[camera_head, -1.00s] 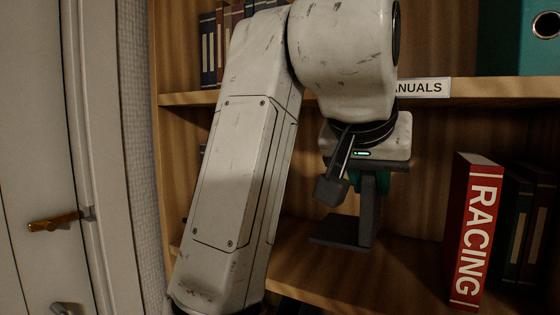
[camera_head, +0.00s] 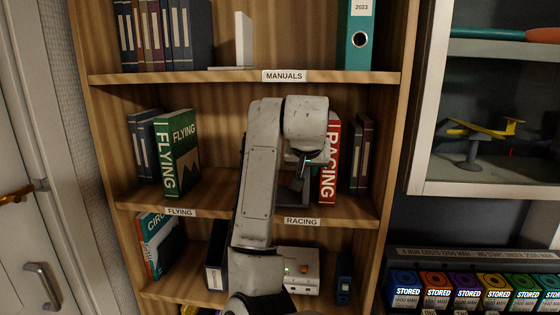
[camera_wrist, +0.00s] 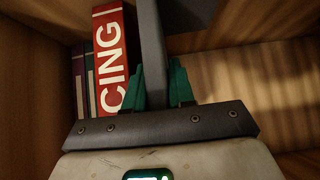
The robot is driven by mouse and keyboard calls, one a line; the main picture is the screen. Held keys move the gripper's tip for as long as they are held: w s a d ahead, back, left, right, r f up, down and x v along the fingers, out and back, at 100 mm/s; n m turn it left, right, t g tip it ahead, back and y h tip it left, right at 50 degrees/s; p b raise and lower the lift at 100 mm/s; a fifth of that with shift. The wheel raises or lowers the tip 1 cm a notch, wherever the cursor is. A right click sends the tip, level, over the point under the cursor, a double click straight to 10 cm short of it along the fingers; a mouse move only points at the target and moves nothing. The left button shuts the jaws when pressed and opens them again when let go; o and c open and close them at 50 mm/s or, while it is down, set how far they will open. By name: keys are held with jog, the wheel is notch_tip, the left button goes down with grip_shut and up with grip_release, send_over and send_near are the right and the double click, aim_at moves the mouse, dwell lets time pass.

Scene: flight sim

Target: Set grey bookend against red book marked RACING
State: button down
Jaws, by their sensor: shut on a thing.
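The red book marked RACING (camera_head: 331,165) stands upright on the middle shelf, right of my arm; its spine also shows in the wrist view (camera_wrist: 111,60). My gripper (camera_wrist: 160,85) is shut on the upright plate of the grey bookend (camera_wrist: 151,40), with a teal finger on each side. In the head view the bookend (camera_head: 293,192) shows just left of the red book, partly hidden by my arm. In the wrist view the plate stands close beside the book, with a finger partly between them. I cannot tell whether they touch.
Darker books (camera_head: 361,155) stand right of the red book. A green FLYING book (camera_head: 178,153) stands at the left of the same shelf. The RACING label (camera_head: 301,221) is on the shelf edge. The MANUALS shelf (camera_head: 230,77) is above. Bare shelf lies on the bookend's other side.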

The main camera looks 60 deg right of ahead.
jog(key=shift+s+f+b, duration=0.25)
jog(key=shift+f+b, duration=0.35)
jog(key=shift+b, duration=0.2)
jog(key=shift+s+d, duration=0.3)
jog(key=shift+s, duration=0.4)
jog(key=shift+s+d, duration=0.2)
jog(key=shift+s, duration=0.05)
jog(key=c, duration=0.9)
grip_release()
jog(key=shift+f, duration=0.1)
